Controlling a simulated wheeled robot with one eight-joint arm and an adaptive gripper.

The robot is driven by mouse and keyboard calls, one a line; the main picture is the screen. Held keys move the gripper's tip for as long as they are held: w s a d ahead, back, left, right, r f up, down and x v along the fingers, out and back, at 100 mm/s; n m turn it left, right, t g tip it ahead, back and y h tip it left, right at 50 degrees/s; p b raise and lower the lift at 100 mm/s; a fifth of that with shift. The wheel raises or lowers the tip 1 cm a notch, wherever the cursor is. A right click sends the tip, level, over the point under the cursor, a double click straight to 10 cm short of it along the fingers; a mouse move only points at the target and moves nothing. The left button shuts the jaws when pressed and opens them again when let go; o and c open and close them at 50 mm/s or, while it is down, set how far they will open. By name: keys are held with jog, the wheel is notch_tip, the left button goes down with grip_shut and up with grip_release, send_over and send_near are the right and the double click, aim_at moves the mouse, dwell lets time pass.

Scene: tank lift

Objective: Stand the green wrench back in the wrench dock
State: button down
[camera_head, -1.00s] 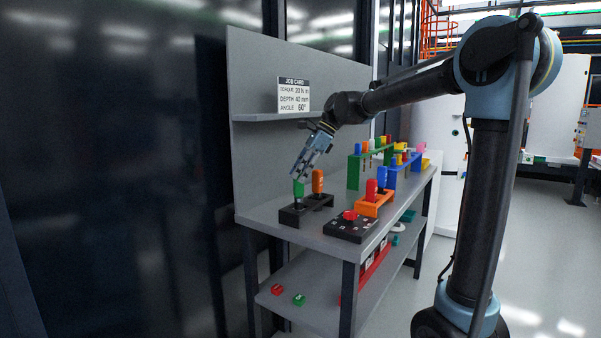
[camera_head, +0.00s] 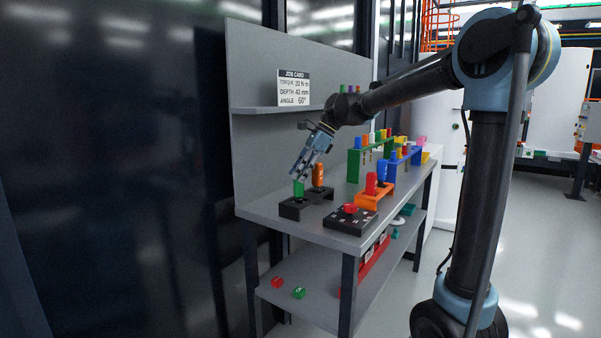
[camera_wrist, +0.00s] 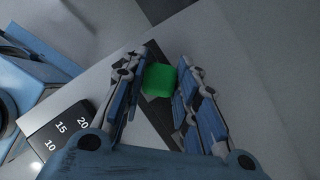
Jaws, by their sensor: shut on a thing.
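The green wrench (camera_head: 299,189) stands roughly upright at the left slot of the black wrench dock (camera_head: 289,210), beside an orange-handled tool (camera_head: 318,174). My gripper (camera_head: 302,176) is shut on the green handle from above and tilts down to the left. In the wrist view the green handle (camera_wrist: 160,79) shows end-on between the two fingers of my gripper (camera_wrist: 160,88). The dark dock (camera_wrist: 165,10) lies beneath it. The wrench's lower end is hidden, so I cannot tell how deep it sits.
A black box with a red knob (camera_head: 350,209) stands right of the dock; its numbers show in the wrist view (camera_wrist: 60,130). An orange rack (camera_head: 371,199) and green rack (camera_head: 354,165) stand farther back. A job card (camera_head: 293,88) is on the shelf above.

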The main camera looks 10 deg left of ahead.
jog(key=shift+f, duration=0.95)
jog(key=c, duration=1.2)
grip_release()
jog(key=shift+r, duration=4.5)
